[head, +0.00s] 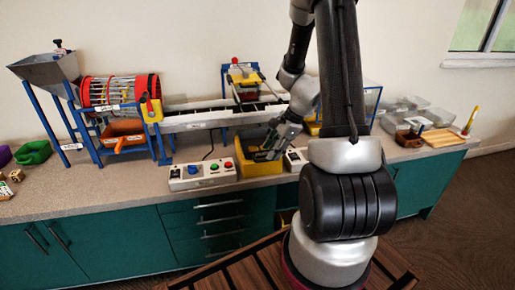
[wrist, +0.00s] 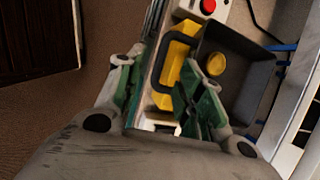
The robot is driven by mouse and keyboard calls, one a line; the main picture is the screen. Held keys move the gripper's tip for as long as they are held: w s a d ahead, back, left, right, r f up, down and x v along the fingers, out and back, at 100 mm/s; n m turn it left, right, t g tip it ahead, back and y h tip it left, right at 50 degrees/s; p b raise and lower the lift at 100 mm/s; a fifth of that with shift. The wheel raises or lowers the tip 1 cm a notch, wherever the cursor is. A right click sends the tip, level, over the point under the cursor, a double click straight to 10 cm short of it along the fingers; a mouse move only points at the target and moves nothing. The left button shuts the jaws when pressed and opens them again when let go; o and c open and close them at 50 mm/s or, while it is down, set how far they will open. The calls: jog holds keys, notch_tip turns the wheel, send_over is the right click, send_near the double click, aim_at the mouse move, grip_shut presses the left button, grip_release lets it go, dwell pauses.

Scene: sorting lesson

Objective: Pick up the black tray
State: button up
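The black tray (wrist: 251,72) is a dark, open box in the wrist view, right of my fingers, with a round yellow piece (wrist: 216,64) inside. I cannot tell whether a finger touches the tray.
A control box (head: 202,174) with coloured buttons stands left of the yellow box, and a smaller one (head: 295,158) stands right. The conveyor (head: 215,119) and sorting drum (head: 119,91) stand behind.

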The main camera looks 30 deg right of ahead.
jog(key=x, duration=0.4)
jog(key=shift+w+f, duration=0.1)
jog(key=shift+f, duration=0.2)
grip_shut()
